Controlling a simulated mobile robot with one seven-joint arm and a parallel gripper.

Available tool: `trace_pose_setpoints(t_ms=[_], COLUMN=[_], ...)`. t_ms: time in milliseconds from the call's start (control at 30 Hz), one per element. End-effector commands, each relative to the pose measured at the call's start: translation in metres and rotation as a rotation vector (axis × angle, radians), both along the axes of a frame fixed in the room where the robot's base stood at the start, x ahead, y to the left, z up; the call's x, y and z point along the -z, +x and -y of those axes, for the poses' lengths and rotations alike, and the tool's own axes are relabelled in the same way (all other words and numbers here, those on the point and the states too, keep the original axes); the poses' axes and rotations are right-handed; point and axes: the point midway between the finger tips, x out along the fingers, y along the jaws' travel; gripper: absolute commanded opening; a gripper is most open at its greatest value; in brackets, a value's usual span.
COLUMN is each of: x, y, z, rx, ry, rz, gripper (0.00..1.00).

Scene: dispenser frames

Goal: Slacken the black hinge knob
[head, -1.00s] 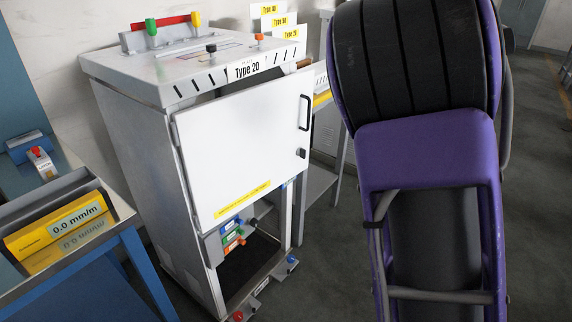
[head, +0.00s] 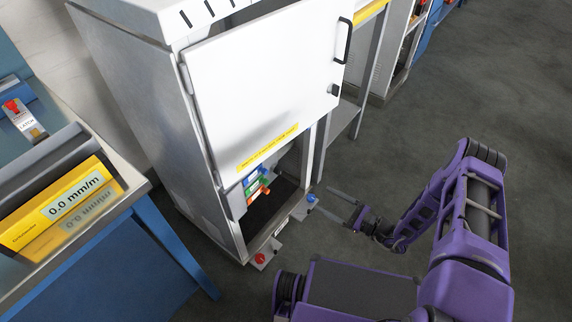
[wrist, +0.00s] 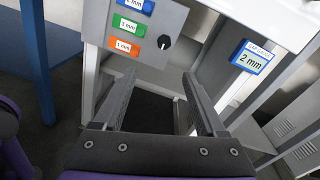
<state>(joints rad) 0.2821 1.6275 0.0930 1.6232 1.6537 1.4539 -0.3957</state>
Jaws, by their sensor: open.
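A black knob (wrist: 164,42) with a pale mark sits on a grey plate (wrist: 178,20) in the wrist view, right of blue, green and orange labels. I cannot tell surely that it is the hinge knob. The plate (head: 236,201) hangs below the white door (head: 262,85) of the dispenser cabinet; the knob is hard to make out in the head view. My gripper (head: 322,200) is open and empty, low in front of the cabinet's lower opening. In the wrist view its fingers (wrist: 160,76) point towards the plate, below the knob and apart from it.
A blue knob (head: 312,198) and a red knob (head: 260,258) are at the cabinet's low front edge. A "2 mm" car gauge sign (wrist: 251,57) is right of my fingers. A blue-legged table (head: 150,250) stands left; floor (head: 440,90) is clear right.

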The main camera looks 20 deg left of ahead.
Motion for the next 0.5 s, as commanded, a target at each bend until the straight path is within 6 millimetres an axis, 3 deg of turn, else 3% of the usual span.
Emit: trace_pose_setpoints(t_ms=[267, 500], x=[0.001, 0.001], y=[0.008, 0.027], z=[-0.022, -0.069], rx=[0.036, 0.033], ry=[0.040, 0.038], rz=[-0.002, -0.002], gripper=[0.73, 0.73])
